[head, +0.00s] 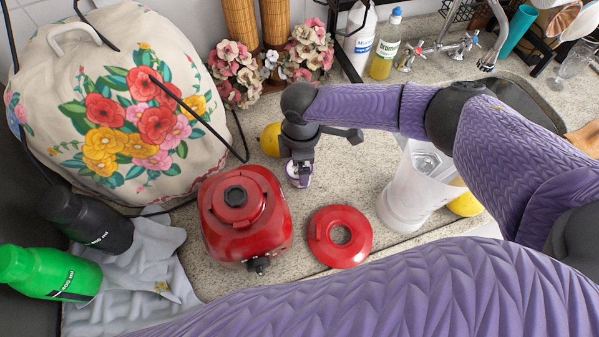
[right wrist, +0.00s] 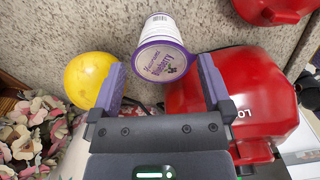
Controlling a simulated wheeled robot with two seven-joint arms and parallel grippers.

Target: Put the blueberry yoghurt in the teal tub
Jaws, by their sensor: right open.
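The blueberry yoghurt (right wrist: 163,58) is a white cup with a purple-rimmed lid, seen in the right wrist view just beyond and between the fingertips. My right gripper (right wrist: 158,80) is open, with one finger on each side of the cup's lid; no contact is visible. In the head view my right gripper (head: 299,165) points down at the counter, and the yoghurt (head: 300,180) shows partly below it. My left gripper is out of view. I cannot make out a teal tub; a teal cylinder (head: 515,30) stands at the upper right.
A red blender base (head: 245,215) is close beside the gripper, with a red ring-shaped lid (head: 340,237) and a clear blender jug (head: 410,200) to its right. A yellow fruit (right wrist: 88,80) sits by the left finger. Flowers (head: 235,70) and a sink (head: 530,100) are behind.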

